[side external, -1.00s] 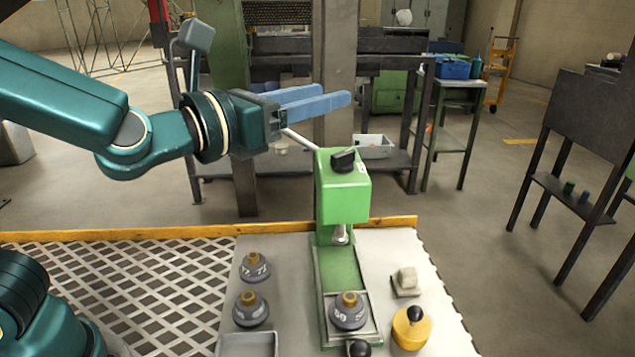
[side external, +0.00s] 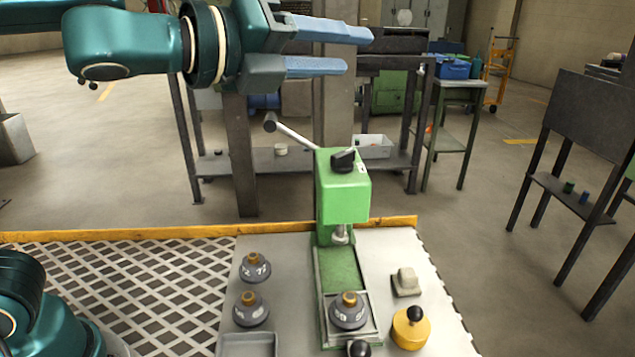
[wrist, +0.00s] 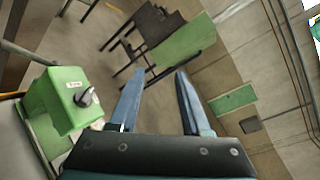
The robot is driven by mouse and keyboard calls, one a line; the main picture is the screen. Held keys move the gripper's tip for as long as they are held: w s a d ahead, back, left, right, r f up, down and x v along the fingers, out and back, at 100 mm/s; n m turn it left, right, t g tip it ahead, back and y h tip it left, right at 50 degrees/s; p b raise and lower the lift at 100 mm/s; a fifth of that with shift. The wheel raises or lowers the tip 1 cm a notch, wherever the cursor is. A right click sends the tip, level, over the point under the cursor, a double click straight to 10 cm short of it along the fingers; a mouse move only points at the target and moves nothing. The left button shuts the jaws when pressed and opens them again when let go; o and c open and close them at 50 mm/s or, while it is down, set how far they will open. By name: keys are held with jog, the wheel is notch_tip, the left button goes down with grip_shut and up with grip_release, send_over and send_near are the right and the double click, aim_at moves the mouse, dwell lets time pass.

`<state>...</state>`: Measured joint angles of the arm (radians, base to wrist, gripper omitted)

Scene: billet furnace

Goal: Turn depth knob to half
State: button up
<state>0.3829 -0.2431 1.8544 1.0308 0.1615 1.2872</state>
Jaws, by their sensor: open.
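The depth knob (side external: 343,160) is a black pointer knob on top of the green press head (side external: 343,190). In the wrist view the knob (wrist: 84,97) shows at the left on the green head (wrist: 64,98), beside a small white label. My gripper (side external: 358,50) is raised above and to the left of the press, its blue fingers apart and pointing right. In the wrist view the fingers (wrist: 160,72) are spread with nothing between them. The gripper is apart from the knob. The knob's scale is too small to read.
A lever (side external: 290,132) sticks out left from the press head. A grey weight-like piece (side external: 348,310) with a brown top sits on the press base. Two similar pieces (side external: 255,268) stand left of it. A yellow pot (side external: 411,328) and a pale block (side external: 406,282) stand at right.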

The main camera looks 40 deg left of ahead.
aim_at(333, 159)
jog(key=w+a+r+n+t+y, duration=0.1)
jog(key=w+r+n, duration=0.1)
jog(key=n, duration=1.2)
jog(key=w+a+r+n+t, duration=0.1)
jog(key=a+n, duration=0.1)
jog(key=n, duration=1.1)
jog(key=shift+n, duration=0.4)
jog(key=f, duration=1.7)
jog(key=shift+w+d+f, duration=0.2)
jog(key=shift+f, duration=0.05)
jog(key=shift+w+f, duration=0.1)
jog(key=shift+f, duration=0.05)
jog(key=shift+w+d, duration=0.15)
jog(key=shift+w, duration=1.1)
jog(key=shift+w+d, duration=0.15)
jog(key=shift+w, duration=1.05)
jog(key=shift+c, duration=0.3)
grip_shut()
